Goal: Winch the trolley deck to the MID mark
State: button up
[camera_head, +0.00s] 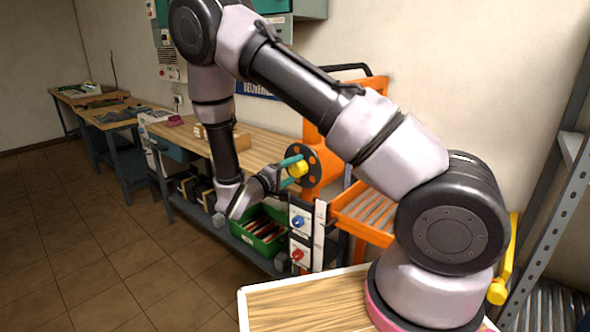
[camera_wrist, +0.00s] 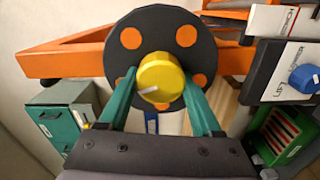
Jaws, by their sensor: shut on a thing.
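The orange trolley (camera_head: 318,128) stands at the end of the workbench. On it is a black winch disc (camera_head: 310,152) with orange spots and a yellow knob (camera_head: 298,169). The disc also fills the upper middle of the wrist view (camera_wrist: 163,28). My gripper (camera_head: 290,172) has its teal fingers on both sides of the yellow knob (camera_wrist: 160,72) and is shut on it. The orange-framed roller deck (camera_head: 376,236) is at the trolley's right side, partly behind my arm. I cannot make out a MID mark.
A panel with blue and red knobs (camera_head: 298,222) stands close below my gripper, beside a white strip (camera_head: 319,237). A green crate (camera_head: 262,243) lies on the lower shelf. The wooden workbench (camera_head: 258,150) runs behind. The tiled floor (camera_head: 90,245) at left is clear.

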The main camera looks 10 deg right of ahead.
jog(key=n, duration=0.3)
jog(key=shift+a+f+n, duration=0.1)
jog(key=shift+n, duration=0.3)
jog(key=n, duration=0.4)
jog(key=shift+s+n, duration=0.1)
jog(key=shift+n, duration=0.2)
jog(key=n, duration=0.4)
jog(key=shift+f, duration=0.15)
jog(key=n, duration=0.4)
jog(key=shift+s, duration=0.1)
jog(key=n, duration=0.4)
jog(key=shift+d+n, duration=0.2)
jog(key=shift+n, duration=0.1)
jog(key=n, duration=0.3)
jog(key=shift+s+n, duration=0.1)
jog(key=shift+n, duration=0.2)
jog(key=n, duration=0.3)
jog(key=shift+n, duration=2.3)
